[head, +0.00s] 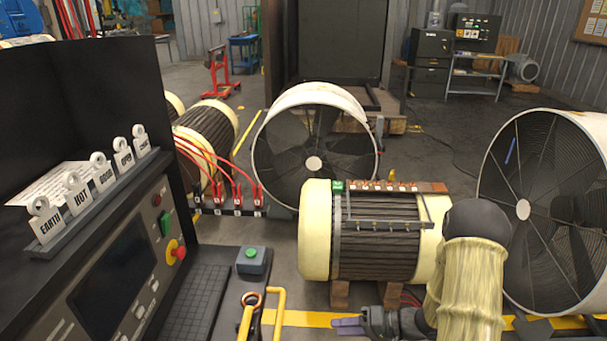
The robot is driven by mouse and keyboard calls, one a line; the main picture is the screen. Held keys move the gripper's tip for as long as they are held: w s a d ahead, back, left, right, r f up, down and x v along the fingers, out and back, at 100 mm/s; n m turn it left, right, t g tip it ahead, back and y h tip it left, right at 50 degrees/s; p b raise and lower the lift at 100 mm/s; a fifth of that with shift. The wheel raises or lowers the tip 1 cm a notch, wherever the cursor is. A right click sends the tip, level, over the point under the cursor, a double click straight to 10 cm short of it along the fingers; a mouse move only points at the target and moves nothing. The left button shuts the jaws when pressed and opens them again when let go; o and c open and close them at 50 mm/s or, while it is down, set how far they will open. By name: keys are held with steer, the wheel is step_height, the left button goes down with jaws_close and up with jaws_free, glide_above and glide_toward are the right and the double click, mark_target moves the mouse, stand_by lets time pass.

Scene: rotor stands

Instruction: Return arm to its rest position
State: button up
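My arm (468,275) shows at the lower right, with a black joint and a pale yellow ribbed cover. It is bent, and its forearm reaches down and left along the picture's bottom edge. My gripper (347,326) points left, low in front of the cream and dark ribbed motor (375,245). Its grey fingers lie close together, and I cannot make out a gap between them. I see nothing held in it. The arm hides part of the motor's right end and part of the right fan.
A console (120,270) with labelled tags, red knob and keyboard fills the left. A green button box (251,261) and yellow handle (275,310) stand near the gripper. A round fan (313,163) stands behind the motor; another (522,209) is at right. Open floor lies beyond.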

steer(key=w+d+r+t+h+p, duration=0.35)
steer(key=d+r+h, duration=0.35)
steer(key=r+h, duration=0.45)
steer(key=s+a+r+g+h+p, duration=0.1)
steer(key=s+r+g, duration=0.1)
steer(key=s+r, duration=0.2)
steer(key=s+a+r+g+p, duration=0.1)
steer(key=s+r, duration=0.3)
steer(key=s, duration=0.7)
steer(key=shift+a+r+g+h, duration=0.25)
steer(key=shift+a+g+h, duration=0.1)
steer(key=shift+a+g, duration=0.2)
steer(key=shift+a, duration=0.1)
